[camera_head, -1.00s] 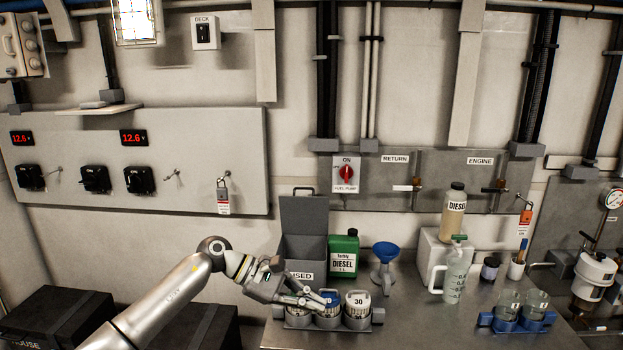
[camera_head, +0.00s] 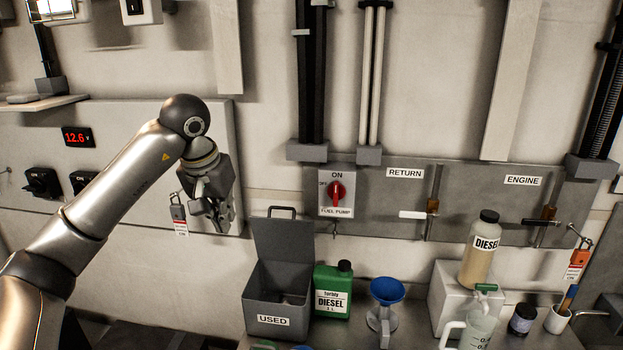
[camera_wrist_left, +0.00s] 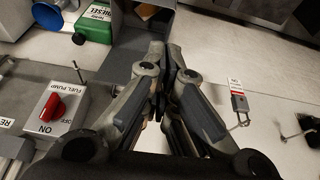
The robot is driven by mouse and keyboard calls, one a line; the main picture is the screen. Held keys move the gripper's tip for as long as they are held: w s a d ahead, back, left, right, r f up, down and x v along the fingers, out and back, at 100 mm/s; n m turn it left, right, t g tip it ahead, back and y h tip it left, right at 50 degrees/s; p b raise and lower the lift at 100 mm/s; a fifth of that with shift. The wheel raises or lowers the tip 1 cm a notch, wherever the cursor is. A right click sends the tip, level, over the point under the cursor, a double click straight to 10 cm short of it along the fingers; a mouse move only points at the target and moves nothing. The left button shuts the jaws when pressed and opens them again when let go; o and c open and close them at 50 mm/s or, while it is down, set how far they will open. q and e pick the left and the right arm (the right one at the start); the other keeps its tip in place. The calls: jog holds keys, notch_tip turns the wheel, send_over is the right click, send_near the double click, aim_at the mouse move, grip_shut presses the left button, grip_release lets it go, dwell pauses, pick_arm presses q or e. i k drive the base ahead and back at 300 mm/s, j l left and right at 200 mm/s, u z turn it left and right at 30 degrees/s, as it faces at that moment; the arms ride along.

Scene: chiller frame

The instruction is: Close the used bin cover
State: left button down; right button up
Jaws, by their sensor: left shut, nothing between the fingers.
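The used bin (camera_head: 272,321) is a grey box labelled USED on the bench, against the wall. Its cover (camera_head: 283,250) stands open, upright at the back, with a dark handle (camera_head: 282,211) on its top edge. My left gripper (camera_head: 222,228) is shut and empty, pointing down, up and to the left of the cover. In the left wrist view the shut fingers (camera_wrist_left: 167,75) point toward a grey part of the bin (camera_wrist_left: 127,40), which they partly hide. My right gripper does not show.
A green diesel can (camera_head: 332,291) stands right beside the bin, then a blue funnel (camera_head: 387,293). A diesel bottle (camera_head: 481,250) stands on a white block (camera_head: 452,291). A padlock with a tag (camera_head: 179,213) hangs on the wall panel beside my left gripper.

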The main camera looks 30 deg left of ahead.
aim_at(286, 240)
jog(key=i, duration=0.85)
